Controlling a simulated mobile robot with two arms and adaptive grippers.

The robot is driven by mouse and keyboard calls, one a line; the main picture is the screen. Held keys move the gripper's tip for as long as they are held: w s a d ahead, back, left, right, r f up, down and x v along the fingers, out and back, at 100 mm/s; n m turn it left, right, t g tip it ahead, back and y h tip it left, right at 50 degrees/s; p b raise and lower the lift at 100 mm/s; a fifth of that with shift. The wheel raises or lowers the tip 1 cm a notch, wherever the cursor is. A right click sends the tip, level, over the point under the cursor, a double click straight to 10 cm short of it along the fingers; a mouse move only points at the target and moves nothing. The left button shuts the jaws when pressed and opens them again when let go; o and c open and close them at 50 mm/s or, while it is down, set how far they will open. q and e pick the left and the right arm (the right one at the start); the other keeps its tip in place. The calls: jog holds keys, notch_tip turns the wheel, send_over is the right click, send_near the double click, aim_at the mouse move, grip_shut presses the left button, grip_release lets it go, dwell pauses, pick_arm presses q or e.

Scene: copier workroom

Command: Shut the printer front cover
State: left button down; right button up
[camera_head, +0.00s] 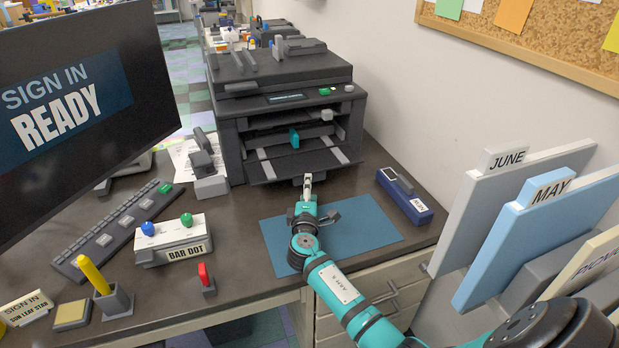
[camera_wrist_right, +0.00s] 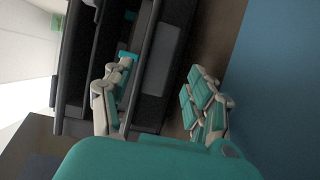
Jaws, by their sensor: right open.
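The dark grey printer (camera_head: 290,100) stands at the back of the desk against the wall. Its front cover (camera_head: 304,161) is folded down and open, showing the inside with a teal part (camera_head: 294,138) and light strips. My right gripper (camera_head: 307,180) is just in front of the cover's front edge, above the blue mat. In the right wrist view my right gripper (camera_wrist_right: 160,95) has its fingers spread and empty, and the cover (camera_wrist_right: 163,58) shows beyond and between them. I cannot tell whether a finger touches the cover. My left gripper is not in view.
A blue mat (camera_head: 375,222) lies before the printer, with a blue box (camera_head: 404,196) to its right. A stapler-like grey object (camera_head: 205,160) stands left of the printer. A monitor (camera_head: 80,100), keyboard (camera_head: 120,225) and labelled box (camera_head: 175,240) fill the left. Month panels (camera_head: 520,205) stand at right.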

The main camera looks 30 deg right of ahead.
aim_at(305, 168)
jog(key=x, duration=0.6)
jog(key=shift+w+d+b, duration=0.15)
jog(key=shift+b, duration=0.15)
jog(key=shift+c, duration=0.2)
